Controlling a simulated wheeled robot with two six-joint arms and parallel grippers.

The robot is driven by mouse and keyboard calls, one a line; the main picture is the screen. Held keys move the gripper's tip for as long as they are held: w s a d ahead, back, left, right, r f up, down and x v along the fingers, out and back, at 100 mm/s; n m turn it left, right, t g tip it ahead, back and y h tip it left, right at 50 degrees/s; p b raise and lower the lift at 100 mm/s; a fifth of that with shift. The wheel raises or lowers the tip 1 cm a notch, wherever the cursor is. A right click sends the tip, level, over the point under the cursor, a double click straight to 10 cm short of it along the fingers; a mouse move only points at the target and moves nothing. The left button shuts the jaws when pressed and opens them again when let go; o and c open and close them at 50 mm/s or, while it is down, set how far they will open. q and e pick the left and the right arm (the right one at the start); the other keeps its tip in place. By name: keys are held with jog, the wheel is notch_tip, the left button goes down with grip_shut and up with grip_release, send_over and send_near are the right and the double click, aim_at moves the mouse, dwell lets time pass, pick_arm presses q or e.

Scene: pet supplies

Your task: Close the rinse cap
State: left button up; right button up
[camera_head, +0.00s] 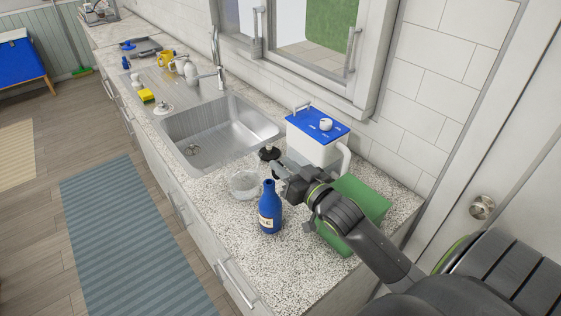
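A blue bottle (270,212) with a pale label stands upright on the speckled counter. The label's lettering is partly legible and ends in "SE". Its narrow top looks blue; I cannot tell whether a cap is on it or open. My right gripper (277,170) is just above and behind the bottle top in the picture, apart from the bottle as far as I can see. Its fingers are small and seen from the side, so their opening is unclear. A small black round piece (269,153) shows just beyond the fingertips. My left gripper is not in view.
A clear round dish (244,184) sits left of the bottle. A white container with a blue lid (318,126) stands behind the gripper. A green box (358,200) lies under my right forearm. The sink (215,130) is farther left. The counter's front right is clear.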

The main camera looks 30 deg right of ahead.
jog(key=shift+w, duration=0.85)
grip_shut()
